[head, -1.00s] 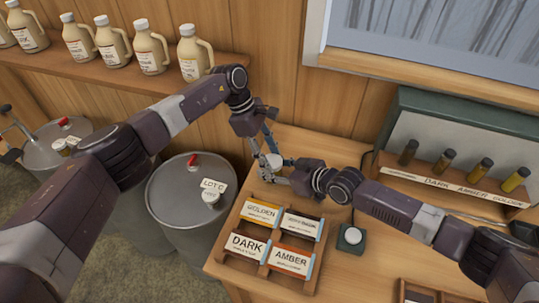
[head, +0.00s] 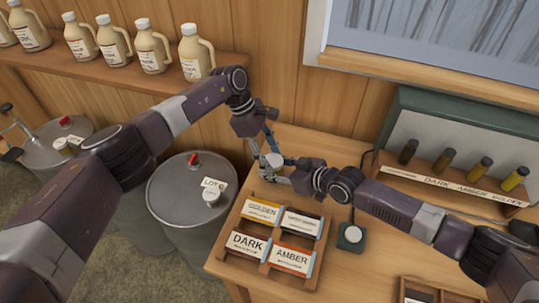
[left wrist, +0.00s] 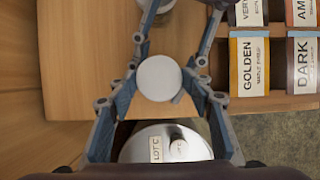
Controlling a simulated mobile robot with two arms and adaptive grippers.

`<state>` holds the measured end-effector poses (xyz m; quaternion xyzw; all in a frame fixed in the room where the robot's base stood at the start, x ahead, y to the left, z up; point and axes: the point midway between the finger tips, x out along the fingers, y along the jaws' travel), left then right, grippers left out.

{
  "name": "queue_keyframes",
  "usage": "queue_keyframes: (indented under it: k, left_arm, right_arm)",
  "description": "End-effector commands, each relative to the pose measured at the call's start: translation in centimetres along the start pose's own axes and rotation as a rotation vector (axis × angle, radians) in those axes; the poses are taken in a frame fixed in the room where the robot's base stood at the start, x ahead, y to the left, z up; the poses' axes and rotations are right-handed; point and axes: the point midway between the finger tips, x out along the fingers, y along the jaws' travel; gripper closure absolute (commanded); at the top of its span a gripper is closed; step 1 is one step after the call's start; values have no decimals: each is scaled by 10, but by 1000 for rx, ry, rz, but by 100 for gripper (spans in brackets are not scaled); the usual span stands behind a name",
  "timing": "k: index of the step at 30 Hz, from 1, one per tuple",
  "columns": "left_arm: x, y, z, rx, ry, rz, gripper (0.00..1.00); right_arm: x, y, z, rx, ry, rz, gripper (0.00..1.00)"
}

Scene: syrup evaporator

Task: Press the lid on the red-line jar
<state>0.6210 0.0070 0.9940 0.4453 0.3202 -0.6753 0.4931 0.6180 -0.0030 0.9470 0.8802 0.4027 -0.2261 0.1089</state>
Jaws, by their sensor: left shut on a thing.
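A white round lid (head: 274,160) is between the fingertips of my left gripper (head: 268,157), above the left part of the wooden table; it also shows as a pale disc in the left wrist view (left wrist: 160,78). The left gripper comes down from above and is shut on the lid. My right gripper (head: 278,173) reaches in from the right, just below and beside the lid. Its fingers overlap the left fingers in the picture, so I cannot tell how far it is closed. The red-line jar is not clearly visible; the grippers and lid cover that spot.
A wooden rack (head: 233,256) holding label cards stands in front of the grippers. A small device with a white button (head: 350,237) is to its right. A lidded drum (head: 180,215) stands left of the table. A display of amber samples (head: 450,190) is at the right.

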Motion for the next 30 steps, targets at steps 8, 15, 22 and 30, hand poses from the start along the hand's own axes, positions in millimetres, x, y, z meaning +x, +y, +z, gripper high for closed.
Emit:
queue_keyframes:
  k: [8,15,22,30]
  left_arm:
    - [13,-4,-12,-6,20,-4,71]
    - [13,-4,-12,-7,23,-2,67]
    - [13,-5,-10,-12,52,18,67]
    - [12,-4,-8,-12,49,19,67]
  right_arm:
    - [2,-8,-9,11,20,-14,100]
    - [2,-8,-10,10,21,-14,100]
    - [2,-8,-10,7,22,-13,100]
    - [2,-7,-10,4,22,-12,100]
